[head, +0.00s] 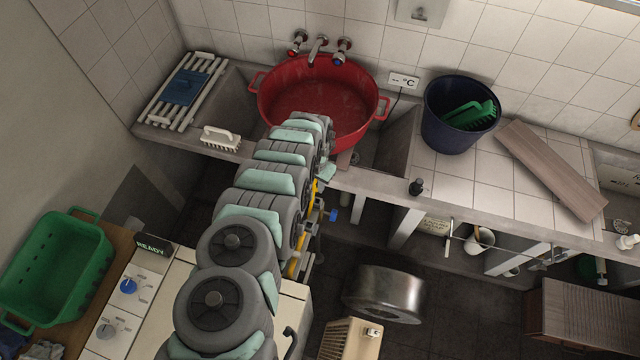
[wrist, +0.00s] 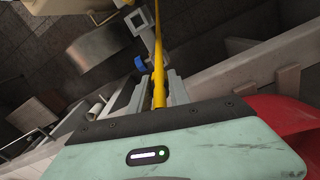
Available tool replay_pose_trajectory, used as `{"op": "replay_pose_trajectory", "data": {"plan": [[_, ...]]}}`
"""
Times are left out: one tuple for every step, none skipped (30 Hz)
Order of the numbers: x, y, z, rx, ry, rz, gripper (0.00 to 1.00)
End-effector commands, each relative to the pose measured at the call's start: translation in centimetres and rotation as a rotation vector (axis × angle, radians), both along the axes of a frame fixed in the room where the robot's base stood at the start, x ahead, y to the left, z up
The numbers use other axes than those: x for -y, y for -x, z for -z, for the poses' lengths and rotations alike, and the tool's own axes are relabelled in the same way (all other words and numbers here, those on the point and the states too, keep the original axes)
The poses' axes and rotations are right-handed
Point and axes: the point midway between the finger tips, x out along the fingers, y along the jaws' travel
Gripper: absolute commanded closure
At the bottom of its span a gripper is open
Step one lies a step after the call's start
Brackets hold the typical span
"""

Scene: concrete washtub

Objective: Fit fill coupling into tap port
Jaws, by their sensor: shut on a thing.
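My gripper (wrist: 158,88) is shut on a slim yellow piece (wrist: 159,60), which seems to be the fill coupling with its hose. The yellow piece runs away from the fingers to the top of the wrist view. In the head view, yellow parts (head: 313,190) show beside my arm, which hides the fingers. A blue handle (wrist: 138,62) on a pale metal fitting lies just left of the yellow piece in the wrist view; the blue handle also shows in the head view (head: 333,215). The fitting may be the tap port, but I cannot tell. I see no clear mating.
A red tub (head: 275,85) sits in the concrete washtub, below wall taps (head: 318,48). A scrubbing brush (head: 221,138) lies on the left ledge. A dark blue bucket (head: 432,125) and a board (head: 551,168) are on the right.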

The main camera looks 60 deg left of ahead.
Motion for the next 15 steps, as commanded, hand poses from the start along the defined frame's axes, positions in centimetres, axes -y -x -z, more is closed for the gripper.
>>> {"op": "replay_pose_trajectory", "data": {"plan": [[0.0,0.0,0.0,0.0,0.0,0.001,1.0],[0.0,0.0,0.0,0.0,0.0,0.001,1.0],[0.0,-0.1,0.0,0.0,0.0,0.001,1.0],[0.1,-0.1,0.0,0.0,0.0,0.002,1.0],[0.1,-0.1,0.0,0.0,0.0,0.002,1.0],[0.1,-0.1,-0.1,0.0,0.0,0.003,1.0],[0.1,-0.1,-0.1,0.0,0.0,0.003,1.0],[0.0,0.0,0.2,0.0,0.0,0.002,1.0],[0.0,0.0,0.5,0.0,0.0,0.001,1.0],[0.1,0.0,0.7,0.0,0.0,0.001,1.0],[0.0,0.0,0.9,0.0,0.0,0.001,1.0],[0.1,0.0,1.2,0.0,0.0,0.002,1.0],[0.1,-0.1,1.5,0.0,0.0,0.002,1.0],[0.1,-0.1,1.8,0.0,0.0,0.002,1.0],[0.0,-0.1,2.2,0.001,-0.001,0.002,1.0]]}}
